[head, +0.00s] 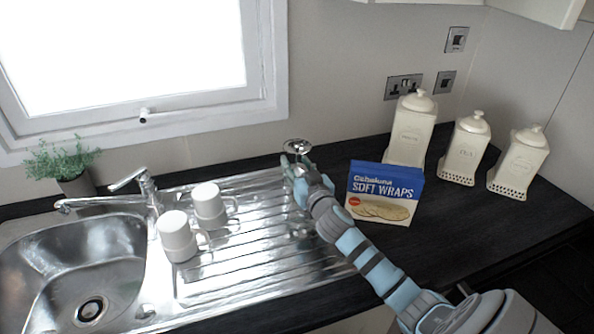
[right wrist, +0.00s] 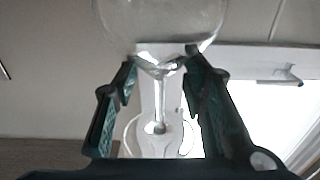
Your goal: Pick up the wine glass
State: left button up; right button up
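The clear wine glass (head: 297,147) is upside down over the steel drainer, its round foot uppermost in the head view. Its bowl is hard to see there against the shiny metal. My right gripper (head: 297,174) is at the glass, below the foot. In the right wrist view the glass's stem (right wrist: 160,108) stands between the two fingers of my right gripper (right wrist: 160,72), with a visible gap on each side. The bowl is at the top of that view, close to the fingertips; whether they touch it is unclear. My left gripper is not in view.
Two white mugs (head: 176,237) (head: 209,206) stand on the drainer (head: 250,262) left of my arm. The sink (head: 80,262) and tap (head: 146,186) are farther left. A blue soft wraps box (head: 383,193) stands close right of my arm, before several cream canisters (head: 465,150).

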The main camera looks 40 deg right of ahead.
jog(key=shift+s, duration=0.15)
grip_shut()
jog(key=shift+s, duration=0.1)
notch_tip(320, 180, up, 29)
jog(key=p, duration=1.4)
